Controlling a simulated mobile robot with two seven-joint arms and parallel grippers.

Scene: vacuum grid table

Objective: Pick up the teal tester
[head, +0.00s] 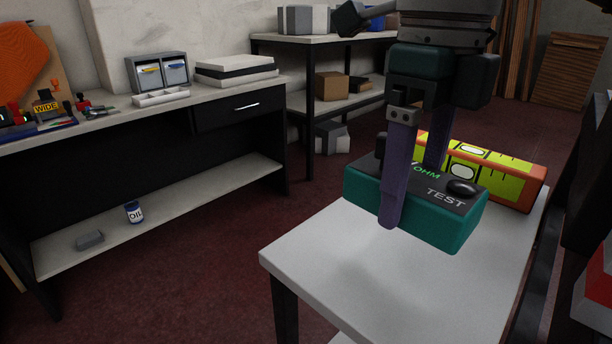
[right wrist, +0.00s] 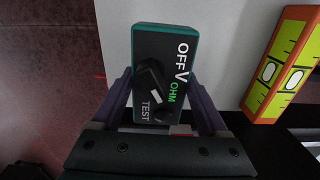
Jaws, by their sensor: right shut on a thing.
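The teal tester (head: 462,228) is a box with a dark top face, marked OHM and TEST, and a black knob. It is at the right of the head view, at the white table (head: 330,275). My right gripper (head: 412,188) comes down from above and is shut on the tester, one finger on the near side, the other largely hidden behind. In the right wrist view the tester (right wrist: 148,38) sits between both fingers. I cannot tell whether its underside touches the table. My left gripper is not in view.
A yellow and orange spirit level (head: 515,183) lies right behind the tester; it also shows in the right wrist view (right wrist: 288,65). The table's front is clear. A workbench (head: 225,100) with trays and tools stands left, and a shelf (head: 345,40) with boxes behind.

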